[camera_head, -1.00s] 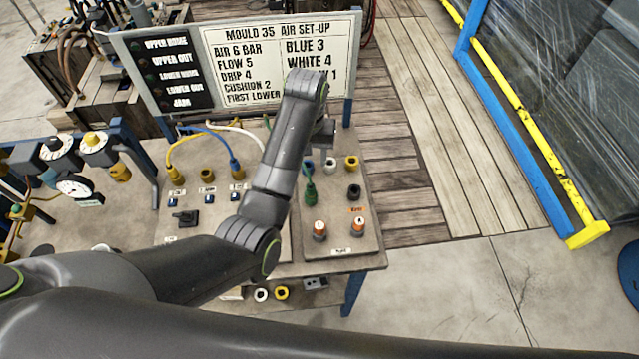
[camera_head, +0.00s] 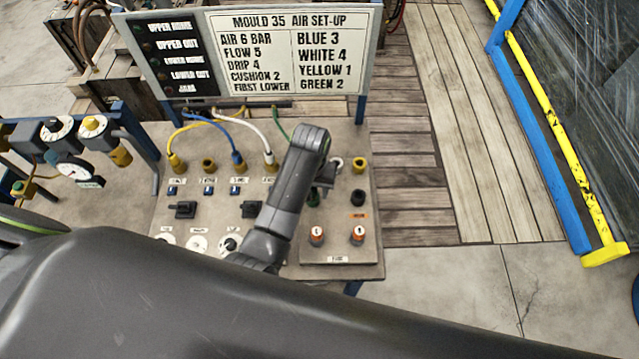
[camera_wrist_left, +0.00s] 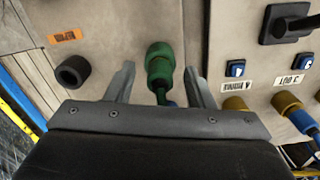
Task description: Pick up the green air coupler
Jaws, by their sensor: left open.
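The green air coupler (camera_wrist_left: 160,68) shows in the left wrist view between the two fingers of my left gripper (camera_wrist_left: 159,74). The fingers are open, with a gap visible on each side of the coupler. In the head view the left gripper (camera_head: 324,186) is over the right-hand panel, and only a small green part of the coupler (camera_head: 313,199) shows beside it. The arm hides much of the green hose (camera_head: 281,126) behind it. My right gripper is not in view.
A dark port (camera_head: 357,197) and a yellow-ringed port (camera_head: 359,164) lie right of the gripper. Two orange-white knobs (camera_head: 317,235) sit nearer. Yellow, blue (camera_head: 236,157) and white hoses plug in at the left. A set-up board (camera_head: 290,50) stands behind.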

